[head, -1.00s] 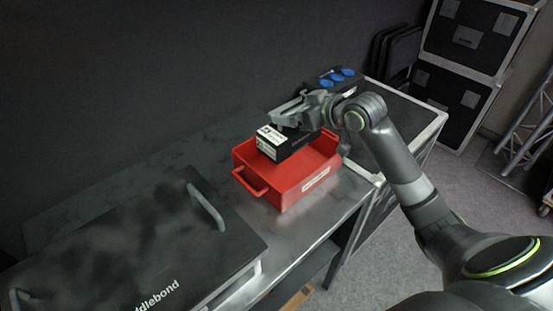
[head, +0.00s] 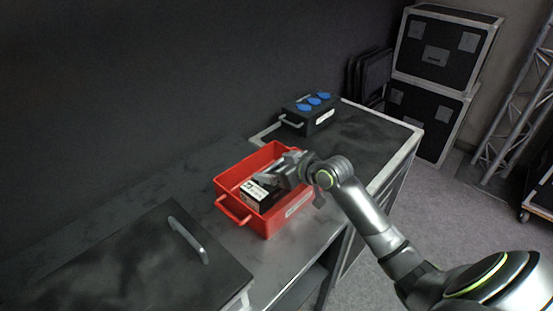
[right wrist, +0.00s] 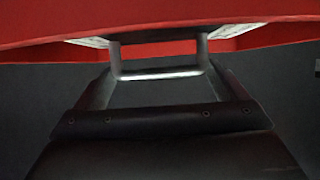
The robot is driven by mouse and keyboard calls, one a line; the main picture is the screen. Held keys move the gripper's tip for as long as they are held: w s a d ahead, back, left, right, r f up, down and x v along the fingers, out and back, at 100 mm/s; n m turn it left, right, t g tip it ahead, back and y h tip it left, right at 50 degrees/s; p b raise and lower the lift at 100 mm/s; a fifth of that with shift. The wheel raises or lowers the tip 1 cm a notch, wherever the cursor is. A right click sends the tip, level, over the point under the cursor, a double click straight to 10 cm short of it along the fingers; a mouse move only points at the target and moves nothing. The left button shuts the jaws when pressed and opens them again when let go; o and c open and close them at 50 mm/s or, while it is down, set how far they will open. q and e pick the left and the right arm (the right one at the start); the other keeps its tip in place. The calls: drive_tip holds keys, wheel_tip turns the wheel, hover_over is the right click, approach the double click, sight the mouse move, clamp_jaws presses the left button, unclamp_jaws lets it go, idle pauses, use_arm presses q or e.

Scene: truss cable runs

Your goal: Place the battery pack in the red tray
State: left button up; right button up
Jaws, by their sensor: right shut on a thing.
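The battery pack (head: 257,195) is a black box with a white label on its near end. In the head view it is inside the walls of the red tray (head: 276,223), with its lower part hidden by the near wall. I cannot tell whether it touches the tray floor. My right gripper (head: 277,177) is over the tray, shut on the battery pack from above. In the right wrist view, red tray surfaces (right wrist: 150,27) run across the top and a grey bar crosses the middle. My left gripper is not in view.
The tray stands on a dark metal bench, beside a black lidded case (head: 130,262) with a grey handle. A black box with blue sockets (head: 307,115) sits on a flight case behind. Stacked cases (head: 435,80) and a truss (head: 515,105) stand at the back right.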

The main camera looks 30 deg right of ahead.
drive_tip(key=shift+r, duration=0.2)
drive_tip(key=o, duration=1.7)
drive_tip(key=shift+f, duration=0.15)
drive_tip(key=shift+o, duration=0.2)
drive_tip(key=shift+s, duration=0.1)
drive_tip(key=v, duration=1.2)
